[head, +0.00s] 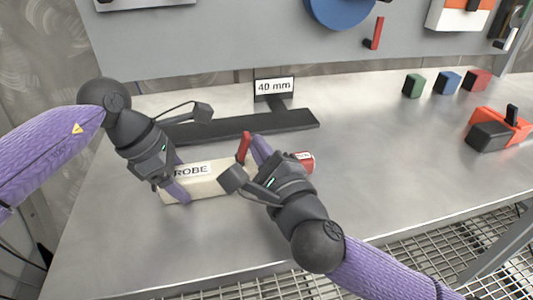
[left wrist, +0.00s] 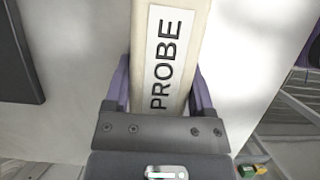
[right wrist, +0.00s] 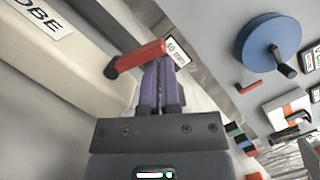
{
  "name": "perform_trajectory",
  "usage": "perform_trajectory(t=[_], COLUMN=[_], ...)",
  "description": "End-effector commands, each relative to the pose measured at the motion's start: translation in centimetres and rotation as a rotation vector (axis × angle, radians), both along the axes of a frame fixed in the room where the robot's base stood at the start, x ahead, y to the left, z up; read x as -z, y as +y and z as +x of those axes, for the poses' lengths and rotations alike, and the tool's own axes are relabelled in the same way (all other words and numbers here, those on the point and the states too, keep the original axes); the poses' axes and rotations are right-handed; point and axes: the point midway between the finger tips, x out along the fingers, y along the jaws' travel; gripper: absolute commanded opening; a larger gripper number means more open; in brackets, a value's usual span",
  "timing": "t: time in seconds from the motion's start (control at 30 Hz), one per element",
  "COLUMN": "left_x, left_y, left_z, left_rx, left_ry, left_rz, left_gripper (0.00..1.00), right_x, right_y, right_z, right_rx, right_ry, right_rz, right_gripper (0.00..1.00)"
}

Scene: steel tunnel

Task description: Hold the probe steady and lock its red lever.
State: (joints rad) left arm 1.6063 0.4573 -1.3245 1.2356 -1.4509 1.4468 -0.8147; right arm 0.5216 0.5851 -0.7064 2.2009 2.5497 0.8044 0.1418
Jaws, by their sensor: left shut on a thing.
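The probe (head: 207,187) is a long beige bar lying on the steel bench, with a white PROBE label and a red end (head: 304,160) at its right. Its red lever (head: 243,148) stands up from the probe in the head view. My left gripper (head: 177,180) is shut on the probe near its left end; the left wrist view shows a finger on each side of the bar (left wrist: 172,106). My right gripper (right wrist: 161,72) is shut and empty, its fingertips close beside the lever (right wrist: 138,58). Whether they touch it is unclear.
A dark bar (head: 245,125) with a 40 mm sign (head: 275,86) lies behind the probe. Green (head: 413,85), blue (head: 447,82) and red (head: 477,80) blocks and an orange-and-black device (head: 498,130) stand at right. A panel with a blue wheel (head: 340,8) rises behind. The front bench is clear.

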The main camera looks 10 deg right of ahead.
Motion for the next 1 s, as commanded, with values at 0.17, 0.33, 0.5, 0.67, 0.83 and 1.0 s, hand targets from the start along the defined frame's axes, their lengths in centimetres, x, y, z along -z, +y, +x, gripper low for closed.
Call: perform_trajectory(t=[0.17,0.33,0.5,0.67,0.83,1.0], left_x=[0.1,0.1,0.1,0.1,0.1,0.1], left_y=[0.0,0.0,0.0,0.0,0.0,0.0], left_z=[0.0,0.0,0.0,0.0,0.0,0.0], left_rx=[0.000,0.000,0.001,0.001,0.001,0.001], left_ry=[0.001,0.001,0.002,0.002,0.002,0.002], left_rz=[0.001,0.001,0.001,0.001,0.001,0.001], left_gripper=[0.00,0.00,0.00,0.00,0.00,0.00], right_x=[-0.6,-0.9,-1.1,-1.1,-0.8,-0.3], right_y=[0.6,1.2,1.8,1.7,1.4,0.8], right_z=[0.0,0.0,0.0,0.0,-1.4,-4.6], right_rx=[-0.002,-0.002,-0.001,0.000,-0.002,-0.003], right_ry=[-0.002,-0.002,-0.002,-0.001,0.001,0.002], right_rz=[0.001,0.002,0.002,0.001,0.000,0.000], right_gripper=[0.00,0.00,0.00,0.00,0.00,0.00])
